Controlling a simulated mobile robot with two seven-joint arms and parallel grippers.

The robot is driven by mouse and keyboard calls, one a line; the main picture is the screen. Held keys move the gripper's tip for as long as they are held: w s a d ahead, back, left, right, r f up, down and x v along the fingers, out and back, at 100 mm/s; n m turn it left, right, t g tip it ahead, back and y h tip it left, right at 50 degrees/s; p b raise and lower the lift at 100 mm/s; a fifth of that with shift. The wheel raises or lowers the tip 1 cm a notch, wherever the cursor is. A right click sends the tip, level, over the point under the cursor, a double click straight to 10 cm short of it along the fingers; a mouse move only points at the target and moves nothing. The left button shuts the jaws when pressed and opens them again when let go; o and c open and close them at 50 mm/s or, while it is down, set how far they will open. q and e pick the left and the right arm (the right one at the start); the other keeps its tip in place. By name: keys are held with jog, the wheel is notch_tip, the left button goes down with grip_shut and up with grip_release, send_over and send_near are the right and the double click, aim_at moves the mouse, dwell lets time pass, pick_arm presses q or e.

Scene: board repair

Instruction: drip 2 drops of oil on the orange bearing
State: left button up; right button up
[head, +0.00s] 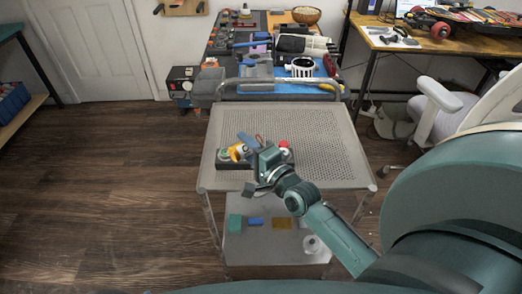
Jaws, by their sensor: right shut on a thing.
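My right gripper (251,146) reaches over the upper tray of a metal cart and is shut on a small yellow-orange and white thing (238,152), which looks like the oil bottle, tilted. The gripper hides part of it. Below is a dark board (230,166) lying on the cart top, with a greenish round part (223,155) at its left and a red round part (283,144) at its right. I cannot make out the orange bearing for certain; the gripper covers the board's middle. No drop of oil is visible. My left gripper is not in view.
The cart's perforated top (328,150) is clear to the right of the board. Its lower shelf (262,245) holds small blocks. A tool-covered table (232,92) stands behind. A white chair (440,105) is at the right, and open wooden floor lies left.

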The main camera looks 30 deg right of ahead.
jog(key=shift+r, duration=0.15)
jog(key=shift+r+m+p, duration=0.5)
jog(key=shift+m+p, duration=0.2)
jog(key=shift+m, duration=0.1)
jog(key=shift+d+r+m+p, duration=0.1)
jog(key=shift+r+m+p, duration=0.35)
jog(key=shift+m, duration=0.85)
dwell(1.5)
